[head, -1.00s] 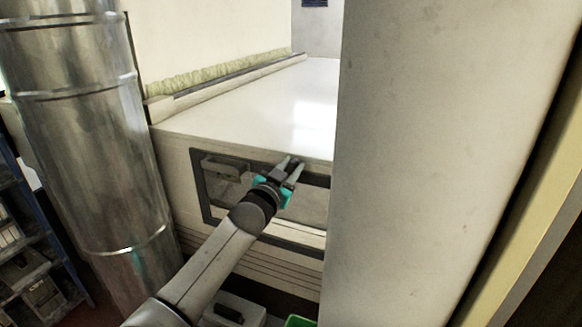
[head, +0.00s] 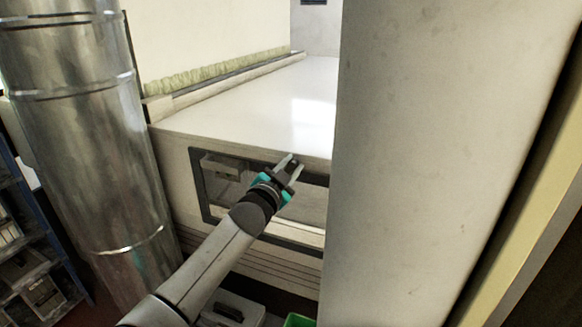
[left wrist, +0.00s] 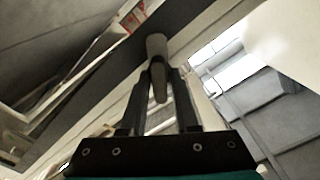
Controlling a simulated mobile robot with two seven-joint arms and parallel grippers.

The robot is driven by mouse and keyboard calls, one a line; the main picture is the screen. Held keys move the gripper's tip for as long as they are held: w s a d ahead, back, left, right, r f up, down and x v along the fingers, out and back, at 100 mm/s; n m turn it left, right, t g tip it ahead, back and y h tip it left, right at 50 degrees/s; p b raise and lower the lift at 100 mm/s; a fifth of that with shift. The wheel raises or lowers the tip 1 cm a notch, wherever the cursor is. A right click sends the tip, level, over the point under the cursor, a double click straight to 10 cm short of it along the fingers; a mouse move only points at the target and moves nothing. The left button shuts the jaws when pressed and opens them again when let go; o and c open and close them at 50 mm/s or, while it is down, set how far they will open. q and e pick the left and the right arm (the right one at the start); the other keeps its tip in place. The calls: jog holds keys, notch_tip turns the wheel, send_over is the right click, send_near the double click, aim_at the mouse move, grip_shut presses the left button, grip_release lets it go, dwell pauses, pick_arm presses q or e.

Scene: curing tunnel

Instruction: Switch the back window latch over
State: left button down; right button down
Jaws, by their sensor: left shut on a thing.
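The back window is a dark-framed opening (head: 200,190) in the front wall of the white housing in the head view. My left gripper (head: 291,166) is at the upper edge of that frame, toward its right side. In the left wrist view the gripper (left wrist: 158,80) has its two fingers converged on a grey, rounded latch lever (left wrist: 156,45), and it is shut on it. The latch is hidden behind the fingers in the head view. My right gripper is not in view.
A metal duct (head: 90,150) stands at the left. A large pale column (head: 430,160) blocks the right side and hides the window's right end. A grey box (head: 232,310) and a green bin (head: 299,321) are below. The housing's white top (head: 260,110) is clear.

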pick_arm(q)
jog(key=c, duration=0.8)
grip_release()
jog(key=shift+s, duration=0.1)
jog(key=v, duration=1.5)
